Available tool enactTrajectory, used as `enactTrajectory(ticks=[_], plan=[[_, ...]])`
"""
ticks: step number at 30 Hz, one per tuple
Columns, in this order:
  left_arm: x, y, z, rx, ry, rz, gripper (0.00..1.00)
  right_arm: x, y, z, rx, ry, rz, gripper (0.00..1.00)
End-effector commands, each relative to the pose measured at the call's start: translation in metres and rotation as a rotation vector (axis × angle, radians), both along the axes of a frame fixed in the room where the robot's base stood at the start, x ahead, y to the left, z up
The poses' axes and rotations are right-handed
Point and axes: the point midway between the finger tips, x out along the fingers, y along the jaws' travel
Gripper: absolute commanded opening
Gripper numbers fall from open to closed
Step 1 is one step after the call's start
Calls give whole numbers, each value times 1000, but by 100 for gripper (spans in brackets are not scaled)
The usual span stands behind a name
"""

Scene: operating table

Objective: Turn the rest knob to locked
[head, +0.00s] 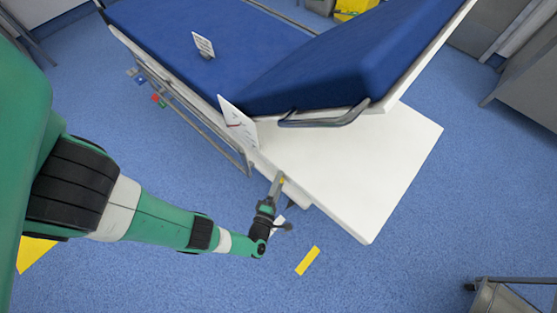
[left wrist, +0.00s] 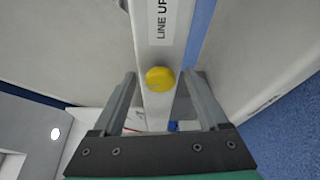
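A round yellow knob (left wrist: 160,79) sits on a pale narrow bar in the left wrist view. A label (left wrist: 158,20) on the bar above it shows the letters "LINE UP", cut off by the picture's edge. My left gripper (left wrist: 161,77) is open, with one finger on each side of the knob and visible gaps between. In the head view my left gripper (head: 277,186) is at the near edge of the operating table's white end (head: 350,165). Whether the fingers touch the bar cannot be told. My right gripper is not in view.
The blue padded table (head: 270,55) has a raised section and a side rail (head: 190,112). A yellow floor strip (head: 307,260) lies nearby, and a metal stand (head: 510,290) is at lower right.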

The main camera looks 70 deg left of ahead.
Motion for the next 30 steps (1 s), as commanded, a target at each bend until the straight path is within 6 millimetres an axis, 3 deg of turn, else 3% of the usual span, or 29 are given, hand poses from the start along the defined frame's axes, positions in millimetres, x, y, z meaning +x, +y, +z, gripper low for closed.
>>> enactTrajectory(ticks=[11,24,30], plan=[[-4,-8,1,0,-1,-4,76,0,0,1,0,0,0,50],[-49,-70,4,-1,-1,-9,76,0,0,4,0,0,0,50],[-64,-90,5,0,-1,-4,76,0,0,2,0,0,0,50]])
